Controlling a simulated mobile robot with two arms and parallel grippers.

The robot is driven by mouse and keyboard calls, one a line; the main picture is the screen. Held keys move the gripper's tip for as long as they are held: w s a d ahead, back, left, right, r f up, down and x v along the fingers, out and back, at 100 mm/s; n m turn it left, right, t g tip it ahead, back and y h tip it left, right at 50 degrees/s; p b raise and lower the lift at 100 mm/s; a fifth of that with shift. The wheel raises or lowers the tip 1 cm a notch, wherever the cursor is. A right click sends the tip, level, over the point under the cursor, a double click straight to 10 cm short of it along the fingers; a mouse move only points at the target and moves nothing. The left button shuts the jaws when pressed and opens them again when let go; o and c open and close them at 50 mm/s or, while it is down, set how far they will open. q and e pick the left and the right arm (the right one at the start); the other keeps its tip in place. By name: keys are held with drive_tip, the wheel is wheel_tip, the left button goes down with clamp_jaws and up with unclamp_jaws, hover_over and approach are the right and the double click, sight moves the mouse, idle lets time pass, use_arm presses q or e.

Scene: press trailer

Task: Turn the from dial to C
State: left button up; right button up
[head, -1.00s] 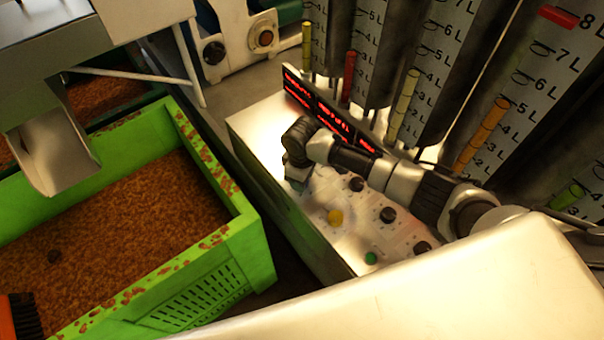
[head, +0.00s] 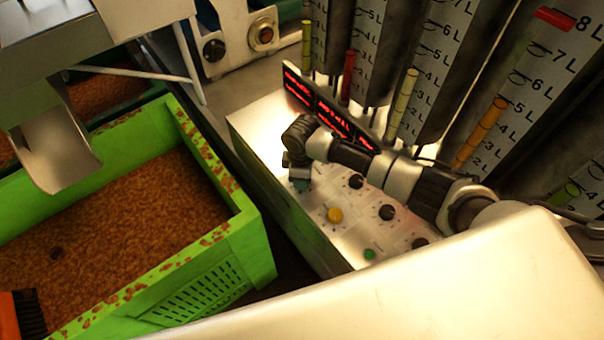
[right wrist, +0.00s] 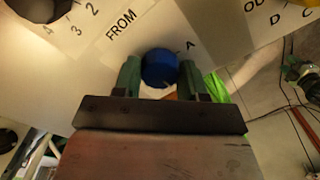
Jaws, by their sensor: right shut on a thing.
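The from dial (right wrist: 160,68) is a round blue knob on the white control panel, next to the printed word FROM in the right wrist view. A letter A is printed to its upper right; other letters around it are hidden. I cannot tell which letter the dial points to. The green fingers of my right gripper (right wrist: 159,76) sit one on each side of the knob, shut on it. In the head view my right gripper (head: 300,184) reaches down to the far left part of the panel (head: 345,243), and the dial is hidden there. My left gripper is not in view.
A yellow button (head: 335,215), a green button (head: 369,254) and black knobs (head: 387,212) stand on the panel near my arm. Red displays (head: 332,115) and marked tubes (head: 482,134) rise behind. A green crate (head: 210,273) of brown material stands left.

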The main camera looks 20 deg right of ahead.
drive_tip(key=o, duration=0.9)
wheel_tip(320, 180, up, 11)
drive_tip(key=shift+f+b, duration=0.1)
drive_tip(key=shift+b, duration=0.75)
